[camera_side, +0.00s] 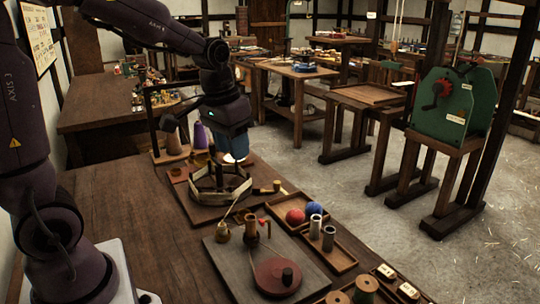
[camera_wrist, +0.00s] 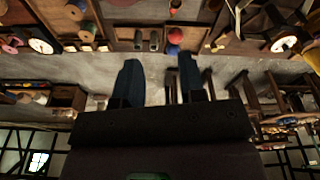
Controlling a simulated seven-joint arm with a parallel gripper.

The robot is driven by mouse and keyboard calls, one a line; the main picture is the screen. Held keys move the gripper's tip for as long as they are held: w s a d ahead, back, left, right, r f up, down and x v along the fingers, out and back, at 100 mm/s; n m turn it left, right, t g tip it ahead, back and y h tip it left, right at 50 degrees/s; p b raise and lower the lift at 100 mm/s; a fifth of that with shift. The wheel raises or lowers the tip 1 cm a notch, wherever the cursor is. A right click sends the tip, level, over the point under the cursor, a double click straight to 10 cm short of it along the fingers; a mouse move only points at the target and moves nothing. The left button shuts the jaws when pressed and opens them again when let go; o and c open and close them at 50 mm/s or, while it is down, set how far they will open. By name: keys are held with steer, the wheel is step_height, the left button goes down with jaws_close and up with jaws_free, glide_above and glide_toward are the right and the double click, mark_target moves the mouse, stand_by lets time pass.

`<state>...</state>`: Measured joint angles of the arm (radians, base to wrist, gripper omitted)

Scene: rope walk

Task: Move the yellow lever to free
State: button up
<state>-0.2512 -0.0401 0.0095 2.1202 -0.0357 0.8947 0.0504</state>
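My gripper (camera_side: 235,152) hangs over the far part of the workbench, above the board with the round wooden frame. In the wrist view its two dark fingers stand wide apart, and my gripper (camera_wrist: 158,72) is open with nothing between them. A small handle with a pale yellowish tip (camera_side: 268,190) sticks out to the right of the frame and may be the yellow lever; it is small and its setting cannot be read. My gripper is apart from it, farther back and to its left.
The round frame (camera_side: 220,184) stands close below my gripper. Wooden spools (camera_side: 173,144) and a purple cone (camera_side: 201,136) stand behind it. A reddish disc (camera_side: 277,276) sits on the near board.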

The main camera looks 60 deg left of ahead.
steer(key=w+a+f, duration=0.6)
steer(key=w+a, duration=0.2)
steer(key=m, duration=0.2)
glide_toward(277, 181)
steer(key=shift+t, duration=0.4)
steer(key=x, duration=0.9)
steer(key=shift+s+d+f, duration=0.2)
steer(key=shift+s+f, duration=0.1)
steer(key=shift+f, duration=0.2)
steer(key=shift+a, duration=0.1)
